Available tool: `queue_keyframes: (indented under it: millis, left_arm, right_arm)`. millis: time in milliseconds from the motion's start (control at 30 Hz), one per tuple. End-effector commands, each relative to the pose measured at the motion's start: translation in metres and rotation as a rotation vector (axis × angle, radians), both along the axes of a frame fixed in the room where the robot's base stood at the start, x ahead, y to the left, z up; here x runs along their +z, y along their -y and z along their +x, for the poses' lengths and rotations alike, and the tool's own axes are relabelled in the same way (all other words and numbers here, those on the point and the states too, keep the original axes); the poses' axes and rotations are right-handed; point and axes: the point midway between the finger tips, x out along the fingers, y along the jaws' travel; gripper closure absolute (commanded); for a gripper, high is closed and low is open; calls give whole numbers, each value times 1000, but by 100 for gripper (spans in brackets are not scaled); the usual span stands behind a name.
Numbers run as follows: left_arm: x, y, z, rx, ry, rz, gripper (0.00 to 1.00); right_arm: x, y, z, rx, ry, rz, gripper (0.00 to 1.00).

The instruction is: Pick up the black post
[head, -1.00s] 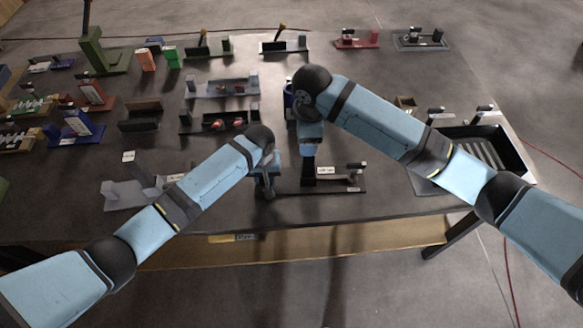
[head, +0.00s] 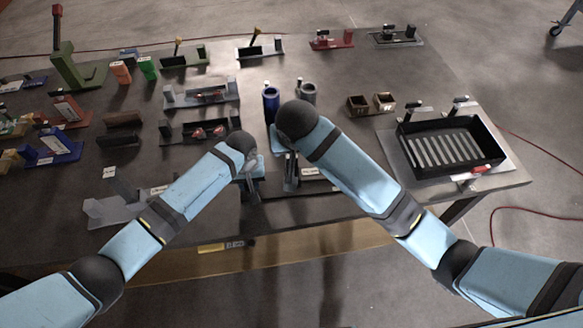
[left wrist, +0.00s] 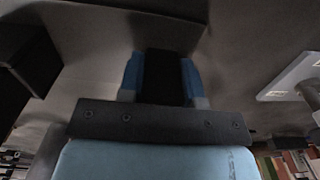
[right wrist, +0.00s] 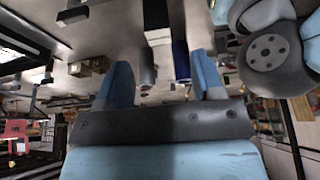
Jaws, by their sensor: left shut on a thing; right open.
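My left gripper (head: 253,190) is low over the table's front part in the head view. In the left wrist view its blue fingers (left wrist: 163,80) are shut on a dark upright block, which looks like the black post (left wrist: 165,78). Its lower end is hard to make out. My right gripper (head: 290,170) is just right of the left one, partly hidden behind its own arm. In the right wrist view its fingers (right wrist: 163,80) are apart, with no object clearly held between them.
A fixture with a white label (head: 312,172) lies beside the right gripper. A blue cylinder (head: 270,102) and a grey cylinder (head: 307,94) stand behind. A black bin (head: 450,143) is at right; a grey bracket (head: 112,210) is at left. Fixtures crowd the back and left.

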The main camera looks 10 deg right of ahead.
Motion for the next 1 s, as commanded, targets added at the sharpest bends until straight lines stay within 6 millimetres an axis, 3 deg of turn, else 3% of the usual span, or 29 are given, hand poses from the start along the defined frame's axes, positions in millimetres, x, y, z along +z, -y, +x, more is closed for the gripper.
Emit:
queue_keyframes:
  millis: [100,367,633,967,1000]
  left_arm:
    - [1,0,1,0,1,0,100]
    - [1,0,1,0,1,0,100]
    - [1,0,1,0,1,0,100]
    - [1,0,1,1,1,0,100]
    - [1,0,1,1,1,-1,100]
  right_arm:
    - [-19,0,8,1,-1,-3,38]
    - [-39,1,15,3,0,-2,38]
    - [-75,1,28,4,0,-2,38]
    - [-82,1,30,4,0,-1,38]
    - [-82,1,30,4,0,-1,48]
